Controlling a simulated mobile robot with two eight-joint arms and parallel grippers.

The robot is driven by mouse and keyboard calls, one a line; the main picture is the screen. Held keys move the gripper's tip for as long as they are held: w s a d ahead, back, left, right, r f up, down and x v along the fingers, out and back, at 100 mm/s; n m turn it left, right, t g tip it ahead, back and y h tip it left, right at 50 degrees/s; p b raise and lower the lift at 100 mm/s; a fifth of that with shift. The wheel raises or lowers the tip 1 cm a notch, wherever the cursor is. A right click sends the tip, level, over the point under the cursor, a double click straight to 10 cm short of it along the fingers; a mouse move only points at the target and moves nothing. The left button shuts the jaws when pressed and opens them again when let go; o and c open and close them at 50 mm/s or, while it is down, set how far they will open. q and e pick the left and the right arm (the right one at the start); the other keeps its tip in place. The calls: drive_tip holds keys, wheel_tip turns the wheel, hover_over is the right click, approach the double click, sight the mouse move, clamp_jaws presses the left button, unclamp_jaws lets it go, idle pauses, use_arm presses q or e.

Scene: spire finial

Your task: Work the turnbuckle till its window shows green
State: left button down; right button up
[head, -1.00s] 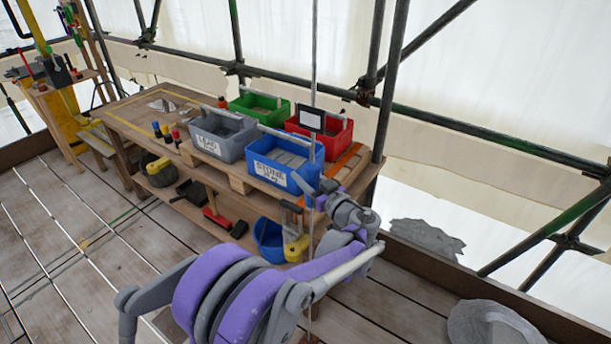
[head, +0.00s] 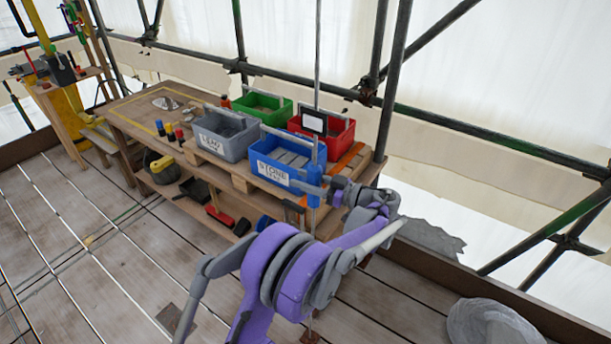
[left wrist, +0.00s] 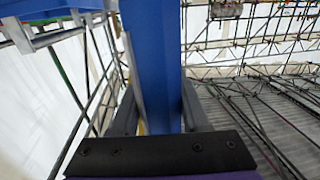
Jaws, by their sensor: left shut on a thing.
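A thin upright rod (head: 317,50) runs down in front of the bench in the head view. A small black-framed plate (head: 314,122) with a pale face sits on it; I see no green there. Below it is the blue turnbuckle sleeve (head: 315,172). My left gripper (head: 314,187) is shut on this sleeve, at the front right corner of the bench. In the left wrist view the blue sleeve (left wrist: 150,60) fills the middle, with a grey finger on each side of it. My right gripper is out of view.
A wooden bench (head: 135,125) carries a grey bin (head: 222,145), a blue bin (head: 268,160), a green bin (head: 262,117) and a red bin (head: 340,140) close behind the rod. Scaffold poles (head: 395,80) stand at right. The plank floor at left (head: 90,240) is clear.

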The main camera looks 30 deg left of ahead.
use_arm(q)
drive_tip(key=shift+s+d+n+g+h+p, duration=0.1)
drive_tip(key=shift+s+n+g+h+p, duration=0.15)
drive_tip(key=shift+n+g, duration=0.75)
drive_tip(key=shift+s+n+g+h+p, duration=0.1)
drive_tip(key=shift+n+g+h+p, duration=0.15)
drive_tip(key=shift+n+g, duration=0.75)
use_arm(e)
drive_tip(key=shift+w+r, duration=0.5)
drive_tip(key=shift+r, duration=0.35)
use_arm(q)
drive_tip(key=shift+s+g, duration=0.1)
drive_tip(key=shift+g, duration=0.6)
drive_tip(key=shift+c, duration=1.9)
unclamp_jaws()
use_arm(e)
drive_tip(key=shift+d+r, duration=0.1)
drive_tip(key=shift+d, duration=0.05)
